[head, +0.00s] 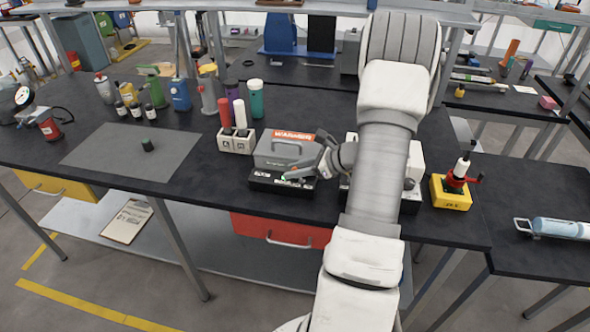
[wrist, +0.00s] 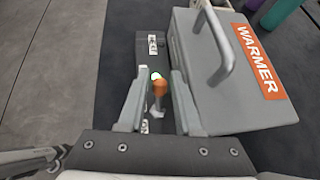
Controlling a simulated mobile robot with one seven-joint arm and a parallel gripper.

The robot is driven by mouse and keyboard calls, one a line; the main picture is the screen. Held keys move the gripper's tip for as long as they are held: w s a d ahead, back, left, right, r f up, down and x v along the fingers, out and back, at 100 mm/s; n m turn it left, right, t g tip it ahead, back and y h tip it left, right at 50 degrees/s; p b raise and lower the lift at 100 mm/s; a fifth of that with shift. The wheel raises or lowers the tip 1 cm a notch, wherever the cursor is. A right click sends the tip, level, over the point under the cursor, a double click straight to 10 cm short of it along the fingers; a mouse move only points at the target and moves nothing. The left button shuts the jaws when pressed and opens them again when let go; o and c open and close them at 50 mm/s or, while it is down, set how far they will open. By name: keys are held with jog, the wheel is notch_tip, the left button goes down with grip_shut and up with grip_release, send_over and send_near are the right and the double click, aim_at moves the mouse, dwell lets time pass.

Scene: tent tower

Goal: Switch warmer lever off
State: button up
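The warmer (head: 285,150) is a grey box with a handle and an orange "WARMER" label, standing on the black table. It also shows on the right in the wrist view (wrist: 235,95). A dark control strip (head: 280,182) runs along its front. In the wrist view the lever (wrist: 159,90), with an orange tip, stands on this strip beside a small green light (wrist: 155,75). My gripper (wrist: 157,85) is open, with one finger on each side of the lever. I cannot tell whether the fingers touch it. In the head view my gripper (head: 310,172) is at the strip's right part.
A white block with cylinders (head: 236,142) stands left of the warmer. A yellow base with a red device (head: 450,192) stands right of my arm. Several bottles (head: 155,90) stand at the back left. The grey mat (head: 120,155) is mostly clear.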

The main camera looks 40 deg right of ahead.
jog(key=v, duration=1.7)
jog(key=shift+s, duration=0.2)
jog(key=shift+d, duration=0.15)
